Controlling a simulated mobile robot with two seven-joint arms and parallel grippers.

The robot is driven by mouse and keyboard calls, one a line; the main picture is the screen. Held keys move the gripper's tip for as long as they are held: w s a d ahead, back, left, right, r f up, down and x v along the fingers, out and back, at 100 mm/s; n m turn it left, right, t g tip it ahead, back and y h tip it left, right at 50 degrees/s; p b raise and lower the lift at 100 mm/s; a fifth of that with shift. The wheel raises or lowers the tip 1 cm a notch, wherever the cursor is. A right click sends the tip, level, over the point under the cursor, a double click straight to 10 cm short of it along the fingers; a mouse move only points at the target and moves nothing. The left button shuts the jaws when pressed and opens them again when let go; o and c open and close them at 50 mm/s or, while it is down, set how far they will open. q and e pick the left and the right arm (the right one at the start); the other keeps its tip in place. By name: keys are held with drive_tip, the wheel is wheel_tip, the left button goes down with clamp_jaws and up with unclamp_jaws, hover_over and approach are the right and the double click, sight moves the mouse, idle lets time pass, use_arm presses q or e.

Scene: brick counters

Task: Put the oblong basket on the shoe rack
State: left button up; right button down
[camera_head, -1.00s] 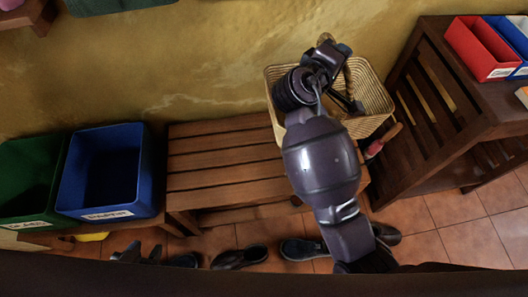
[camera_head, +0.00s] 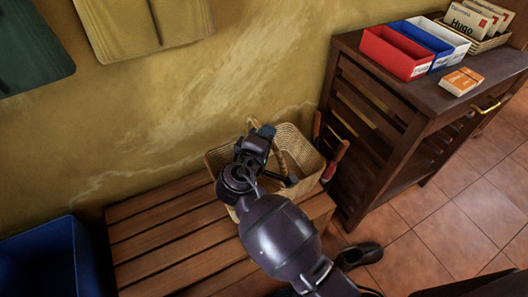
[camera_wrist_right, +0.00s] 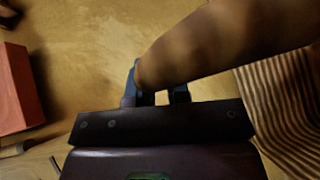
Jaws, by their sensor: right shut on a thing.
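The oblong basket (camera_head: 306,158) is pale, woven and has an arched handle. In the head view it is over the right end of the slatted wooden shoe rack (camera_head: 165,232), close to the wall. I cannot tell whether its bottom touches the slats. My right gripper (camera_head: 262,136) is shut on the basket's handle, and my arm hides the basket's front left part. In the right wrist view the handle (camera_wrist_right: 230,45) is a blurred brown band by the fingers (camera_wrist_right: 156,92). My left gripper is not in view.
Red-handled tools (camera_head: 336,160) stick up at the basket's right edge. A dark wooden cabinet (camera_head: 385,120) stands close on the right, with a red bin (camera_head: 393,53) on top. A blue bin (camera_head: 45,262) is at lower left. The rack's left slats are clear.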

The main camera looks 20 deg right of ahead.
drive_tip(key=shift+f, duration=0.6)
use_arm(q)
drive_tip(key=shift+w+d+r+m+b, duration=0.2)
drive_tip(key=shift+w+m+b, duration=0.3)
drive_tip(key=shift+b, duration=0.55)
use_arm(e)
wheel_tip(320, 180, down, 5)
drive_tip(key=shift+r, duration=0.1)
drive_tip(key=shift+f, duration=0.3)
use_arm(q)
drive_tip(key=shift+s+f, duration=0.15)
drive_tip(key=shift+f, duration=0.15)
use_arm(e)
drive_tip(key=c, duration=1.1)
unclamp_jaws()
drive_tip(key=shift+r, duration=0.1)
